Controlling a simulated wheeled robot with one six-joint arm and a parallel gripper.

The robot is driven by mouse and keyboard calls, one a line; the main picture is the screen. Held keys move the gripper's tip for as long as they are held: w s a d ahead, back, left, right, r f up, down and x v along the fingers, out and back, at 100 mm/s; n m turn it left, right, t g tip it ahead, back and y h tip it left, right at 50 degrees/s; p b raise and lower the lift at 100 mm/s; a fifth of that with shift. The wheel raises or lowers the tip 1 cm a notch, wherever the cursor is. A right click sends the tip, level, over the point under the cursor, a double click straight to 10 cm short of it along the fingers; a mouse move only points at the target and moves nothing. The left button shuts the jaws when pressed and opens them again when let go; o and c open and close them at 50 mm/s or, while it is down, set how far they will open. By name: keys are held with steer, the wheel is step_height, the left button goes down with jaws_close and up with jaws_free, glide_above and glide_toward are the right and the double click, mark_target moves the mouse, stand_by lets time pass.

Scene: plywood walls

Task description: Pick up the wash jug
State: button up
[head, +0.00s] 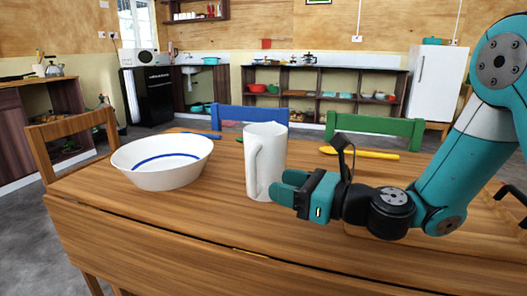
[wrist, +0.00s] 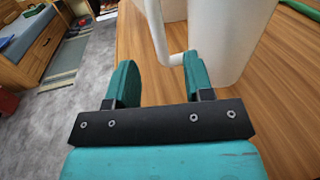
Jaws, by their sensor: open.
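The white wash jug (head: 267,165) stands upright on the wooden table, its handle (head: 252,165) toward the left front. My gripper (head: 283,187) is low at the jug's right front side, with its teal fingers overlapping the jug's lower edge in the head view. In the wrist view, the jug (wrist: 228,35) fills the upper right. Its handle (wrist: 158,30) shows ahead, in line with the gap between my open fingers (wrist: 159,65). The right finger overlaps the jug's body in the picture; I cannot tell whether it touches. Nothing is held.
A white bowl with a blue stripe (head: 162,163) stands left of the jug on the table (head: 180,215). A yellow spoon-like utensil (head: 360,153) lies behind my arm. Blue (head: 250,115) and green (head: 375,130) chairs stand behind the table, a wooden chair (head: 75,130) at left.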

mark_target(253, 194)
steer(key=x, duration=0.2)
steer(key=shift+w+a+b, duration=0.15)
steer(key=shift+a+b, duration=0.1)
steer(key=shift+b, duration=0.05)
steer(key=x, duration=0.5)
steer(key=shift+f, duration=0.1)
jaws_close()
